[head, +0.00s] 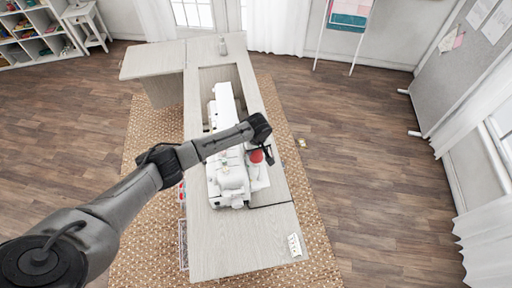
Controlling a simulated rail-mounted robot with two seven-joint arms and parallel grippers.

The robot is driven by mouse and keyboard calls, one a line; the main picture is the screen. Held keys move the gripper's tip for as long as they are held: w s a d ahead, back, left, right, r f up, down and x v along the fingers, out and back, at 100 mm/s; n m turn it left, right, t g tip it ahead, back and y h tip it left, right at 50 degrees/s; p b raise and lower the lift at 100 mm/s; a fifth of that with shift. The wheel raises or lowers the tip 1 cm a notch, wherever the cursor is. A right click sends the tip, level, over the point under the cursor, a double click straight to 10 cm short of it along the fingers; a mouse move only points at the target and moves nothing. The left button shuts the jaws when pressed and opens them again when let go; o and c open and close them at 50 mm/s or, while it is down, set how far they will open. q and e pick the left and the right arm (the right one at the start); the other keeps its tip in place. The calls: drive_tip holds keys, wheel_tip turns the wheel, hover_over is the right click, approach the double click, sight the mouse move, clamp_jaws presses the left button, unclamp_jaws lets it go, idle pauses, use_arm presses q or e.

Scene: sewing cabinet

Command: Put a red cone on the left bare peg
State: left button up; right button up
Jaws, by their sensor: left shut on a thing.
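My left arm reaches in from the lower left over the sewing machine (228,180), a white machine set in the cabinet (235,255). My left gripper (267,156) points down near the machine's right side and is shut on the red cone (256,157). The cone shows as a small red shape beside the fingers, with white machine parts just below it. The pegs are too small or hidden to make out, and I cannot tell whether the cone touches one. My right gripper is not in view.
The cabinet's front top is mostly clear, with a small pale card (294,245) at its right edge. The cabinet stands on a woven rug (316,235).

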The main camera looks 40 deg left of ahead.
use_arm(q)
drive_tip(key=shift+f, duration=0.1)
idle(0.3)
drive_tip(key=o, duration=1)
drive_tip(key=shift+a, duration=0.1)
